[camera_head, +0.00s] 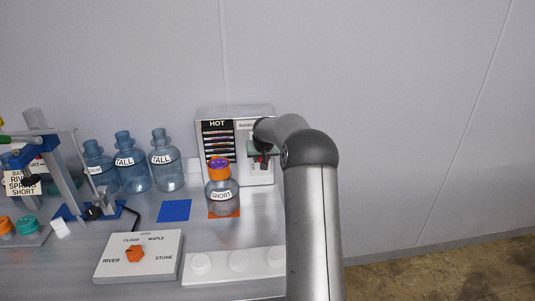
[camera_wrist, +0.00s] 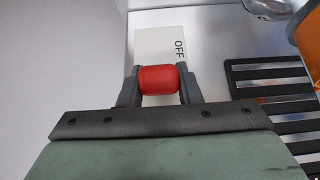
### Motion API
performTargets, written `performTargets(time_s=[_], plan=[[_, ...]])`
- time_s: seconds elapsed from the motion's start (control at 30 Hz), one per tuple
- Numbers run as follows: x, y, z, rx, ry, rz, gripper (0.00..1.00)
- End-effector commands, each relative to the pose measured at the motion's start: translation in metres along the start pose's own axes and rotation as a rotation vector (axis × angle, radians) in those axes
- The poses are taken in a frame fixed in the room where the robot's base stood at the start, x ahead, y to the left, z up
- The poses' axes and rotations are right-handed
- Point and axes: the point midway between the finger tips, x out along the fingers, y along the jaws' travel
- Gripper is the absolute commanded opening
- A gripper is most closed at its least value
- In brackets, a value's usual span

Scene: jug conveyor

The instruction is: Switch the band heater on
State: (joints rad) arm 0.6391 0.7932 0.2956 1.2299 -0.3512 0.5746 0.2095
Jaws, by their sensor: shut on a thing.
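The band heater (camera_head: 234,112) is a pale box against the back wall, with a HOT label and dark slats on its left part. A label that starts "BAND" is partly hidden by my arm. In the wrist view a red switch handle (camera_wrist: 158,80) sits between the fingers of my gripper (camera_wrist: 158,88), which is shut on it. A pale plate marked OFF (camera_wrist: 178,47) lies just beyond the handle. In the head view my gripper (camera_head: 263,158) is at the heater's right front, and my arm hides part of it.
A bottle marked SHORT (camera_head: 221,194) with an orange and purple top stands on an orange patch (camera_head: 225,214) just before the heater. Blue TALL bottles (camera_head: 133,175) stand to the left. A selector panel (camera_head: 140,255) and a white strip (camera_head: 235,265) lie in front.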

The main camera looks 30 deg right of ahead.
Motion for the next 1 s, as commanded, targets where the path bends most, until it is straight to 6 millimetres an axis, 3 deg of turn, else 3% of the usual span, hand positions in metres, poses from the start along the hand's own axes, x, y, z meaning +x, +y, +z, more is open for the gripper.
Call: performTargets(time_s=[0.4,1.0], plan=[[-0.0053,0.0019,-0.0126,0.010,-0.209,0.009,0.00],[-0.0068,-0.0003,-0.0146,0.009,-0.247,0.008,0.00]])
